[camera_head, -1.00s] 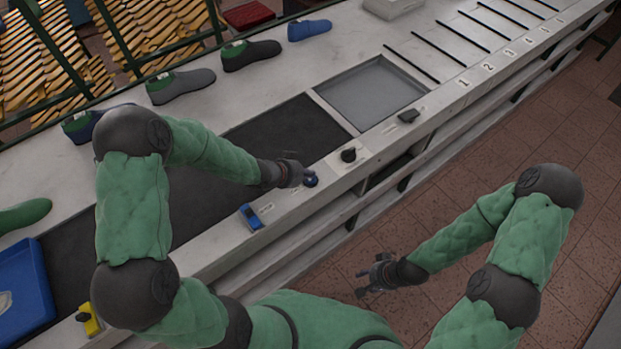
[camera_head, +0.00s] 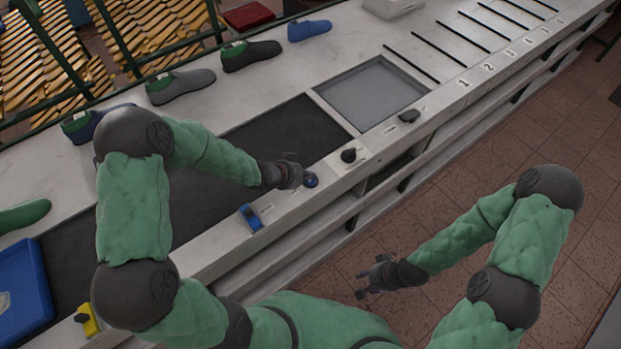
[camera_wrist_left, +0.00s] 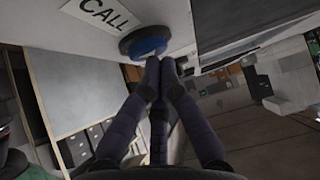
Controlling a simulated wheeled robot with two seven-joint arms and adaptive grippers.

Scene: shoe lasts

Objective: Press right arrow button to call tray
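The round blue button (camera_head: 311,180) sits on the front ledge of the counter, and shows in the left wrist view (camera_wrist_left: 147,42) beside a CALL label (camera_wrist_left: 101,11). I cannot make out an arrow on it. My left gripper (camera_head: 297,174) is just left of the button in the head view. In the wrist view its fingertips (camera_wrist_left: 161,64) are together, empty and close to the button's edge; I cannot tell if they touch it. My right gripper (camera_head: 360,284) is open and empty over the floor. A blue tray (camera_head: 38,285) lies at the left end of the dark belt.
The dark belt (camera_head: 290,130) runs beneath my left arm. A grey recessed panel (camera_head: 370,92) lies right of it. Several shoes stand along the back.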

